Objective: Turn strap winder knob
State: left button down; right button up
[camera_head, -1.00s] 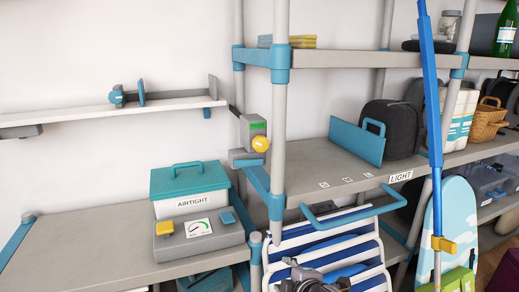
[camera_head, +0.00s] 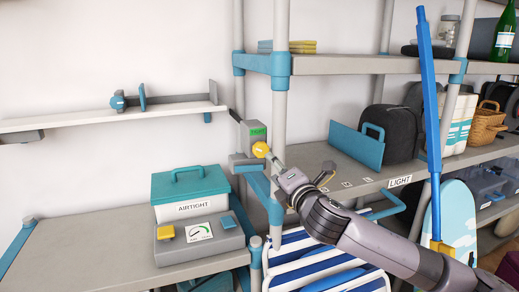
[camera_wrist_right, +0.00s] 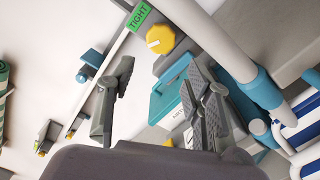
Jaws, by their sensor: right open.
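The strap winder (camera_head: 247,143) is a small grey box by the shelf post, with a green label and a round yellow knob (camera_head: 260,149) on its front. In the right wrist view the yellow knob (camera_wrist_right: 160,39) has a pale mark, and the green label (camera_wrist_right: 139,16) reads TIGHT. My right gripper (camera_head: 276,163) comes in from the lower right, close to the knob in the head view. In the right wrist view its two fingers (camera_wrist_right: 160,78) are spread with nothing between them; the knob shows beyond their tips. My left gripper is not in view.
A grey shelf post (camera_head: 280,115) stands right beside the winder. A blue panel (camera_head: 356,145) stands on the LIGHT shelf.

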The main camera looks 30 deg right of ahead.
aim_at(260, 151)
jog(key=p+x, duration=0.2)
jog(key=x, duration=1)
jog(key=shift+w, duration=0.3)
jog(key=c, duration=0.9)
jog(key=shift+o, duration=0.2)
jog(key=shift+m+p, duration=0.4)
jog(key=m+p, duration=0.1)
jog(key=m, duration=0.4)
jog(key=shift+a+r+m+p, duration=0.1)
jog(key=shift+r+m+p, duration=0.05)
jog(key=shift+m+p, duration=0.15)
jog(key=m+p, duration=0.1)
jog(key=m, duration=0.4)
jog(key=shift+r+m+p, duration=0.1)
jog(key=shift+m+p, duration=0.2)
